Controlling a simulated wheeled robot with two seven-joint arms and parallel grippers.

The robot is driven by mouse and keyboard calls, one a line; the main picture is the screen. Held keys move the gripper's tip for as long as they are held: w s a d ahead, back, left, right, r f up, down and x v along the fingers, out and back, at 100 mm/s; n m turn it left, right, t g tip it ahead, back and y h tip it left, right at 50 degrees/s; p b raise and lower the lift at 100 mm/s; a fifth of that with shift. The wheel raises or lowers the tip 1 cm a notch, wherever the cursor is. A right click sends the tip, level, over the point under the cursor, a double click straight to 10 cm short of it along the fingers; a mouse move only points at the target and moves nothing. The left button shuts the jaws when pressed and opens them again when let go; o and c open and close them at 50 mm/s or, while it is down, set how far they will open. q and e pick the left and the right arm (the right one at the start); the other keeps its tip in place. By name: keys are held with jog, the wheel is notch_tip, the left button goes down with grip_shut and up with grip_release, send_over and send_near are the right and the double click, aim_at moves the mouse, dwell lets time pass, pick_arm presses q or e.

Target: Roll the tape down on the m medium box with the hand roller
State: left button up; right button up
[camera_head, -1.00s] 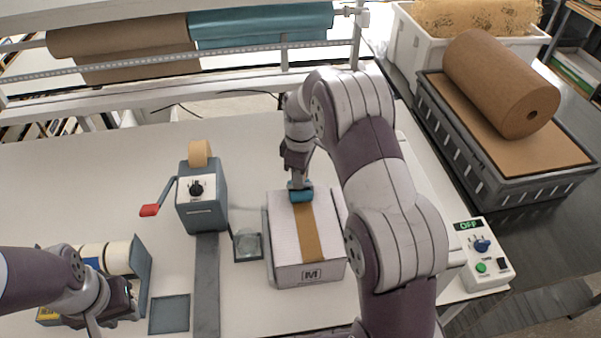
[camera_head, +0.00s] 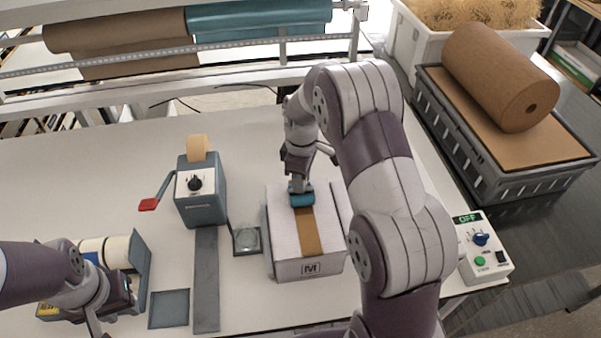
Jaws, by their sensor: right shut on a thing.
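The medium box (camera_head: 285,235), white with an M on its front, sits closed on the table. A brown tape strip (camera_head: 309,236) runs along its top and down over the front edge. My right gripper (camera_head: 299,184) is shut on the hand roller, pointing down at the far part of the box top. The hand roller's teal cylinder (camera_head: 302,200) lies across the tape and appears to touch it. The handle is mostly hidden by the gripper. My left gripper (camera_head: 100,318) is low at the left, partly cut off by the frame; its fingers are unclear.
A grey tape dispenser (camera_head: 203,205) with a red-handled lever stands left of the box. A small tray (camera_head: 247,240) is close to the box's left side. A control box (camera_head: 484,255) reading OFF is at the right table edge. The table behind the dispenser is clear.

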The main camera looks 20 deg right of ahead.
jog(key=shift+s+a, duration=0.2)
jog(key=shift+s, duration=0.7)
jog(key=shift+s+a, duration=0.25)
jog(key=shift+s, duration=0.65)
jog(key=shift+s+a, duration=0.2)
jog(key=shift+s, duration=0.7)
jog(key=shift+s+a, duration=0.2)
jog(key=shift+s, duration=0.4)
jog(key=shift+s+a, duration=0.15)
jog(key=shift+s, duration=0.45)
jog(key=shift+s+a+p, duration=0.25)
jog(key=shift+s+p, duration=0.15)
jog(key=shift+s, duration=0.5)
jog(key=shift+s+a+p, duration=0.1)
jog(key=shift+s+a, duration=0.1)
jog(key=shift+s, duration=0.6)
jog(key=shift+s+a+p, duration=0.1)
jog(key=shift+s+a, duration=0.1)
jog(key=shift+s, duration=0.6)
jog(key=shift+s+a+p, duration=0.1)
jog(key=shift+s+a, duration=0.1)
jog(key=shift+s, duration=0.6)
jog(key=shift+w+r+p, duration=0.1)
jog(key=shift+r+p, duration=0.35)
notch_tip(320, 180, up, 5)
jog(key=p, duration=0.4)
jog(key=shift+p, duration=0.4)
